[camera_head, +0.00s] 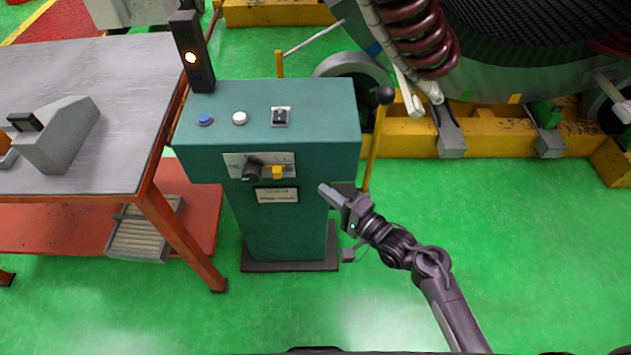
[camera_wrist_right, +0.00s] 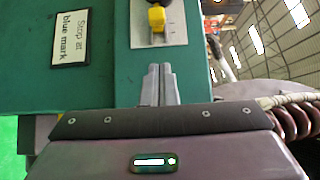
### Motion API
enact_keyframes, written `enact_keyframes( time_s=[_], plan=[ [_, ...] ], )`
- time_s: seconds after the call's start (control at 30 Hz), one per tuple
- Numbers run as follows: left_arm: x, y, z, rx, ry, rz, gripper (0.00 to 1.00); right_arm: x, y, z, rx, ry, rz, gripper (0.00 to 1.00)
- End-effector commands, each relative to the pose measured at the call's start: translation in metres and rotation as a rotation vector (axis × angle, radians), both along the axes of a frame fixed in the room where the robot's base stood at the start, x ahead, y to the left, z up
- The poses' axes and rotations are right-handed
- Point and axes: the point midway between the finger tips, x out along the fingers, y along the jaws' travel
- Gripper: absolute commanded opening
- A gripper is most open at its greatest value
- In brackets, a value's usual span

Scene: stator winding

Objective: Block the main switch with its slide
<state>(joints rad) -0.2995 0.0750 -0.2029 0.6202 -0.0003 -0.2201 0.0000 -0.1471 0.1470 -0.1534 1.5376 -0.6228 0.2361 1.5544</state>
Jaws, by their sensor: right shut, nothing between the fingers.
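The main switch is a black rotary knob (camera_head: 252,170) on a light plate on the front of the green cabinet (camera_head: 265,120). The yellow slide (camera_head: 278,172) sits on the same plate, just right of the knob. In the right wrist view the yellow slide (camera_wrist_right: 157,18) shows at the top, at a slot in the plate; only a dark edge of the knob shows beside it. My right gripper (camera_head: 327,191) is shut and empty, in front of the cabinet, right of and a little below the slide, apart from it. My left gripper is not in view.
A label (camera_head: 277,195) is below the switch plate. A metal table (camera_head: 90,110) stands left; green floor is free at right.

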Motion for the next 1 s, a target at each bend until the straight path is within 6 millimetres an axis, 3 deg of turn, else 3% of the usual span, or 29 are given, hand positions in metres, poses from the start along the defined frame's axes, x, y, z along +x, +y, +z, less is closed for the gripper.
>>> enact_keyframes(
  time_s=[0.13, 0.3, 0.87, 1.0],
  plan=[
    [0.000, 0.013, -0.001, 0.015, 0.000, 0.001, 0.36, -0.016, -0.017, -0.001, -0.003, 0.001, -0.001, 0.00],
    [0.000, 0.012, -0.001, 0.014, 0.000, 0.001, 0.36, -0.024, -0.025, 0.000, -0.002, 0.001, 0.000, 0.00],
    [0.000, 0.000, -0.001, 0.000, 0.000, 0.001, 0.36, -0.024, -0.025, 0.000, -0.002, 0.001, -0.001, 0.00],
    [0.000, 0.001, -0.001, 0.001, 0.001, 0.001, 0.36, -0.025, -0.030, -0.021, -0.054, 0.012, -0.023, 0.00]
  ],
)
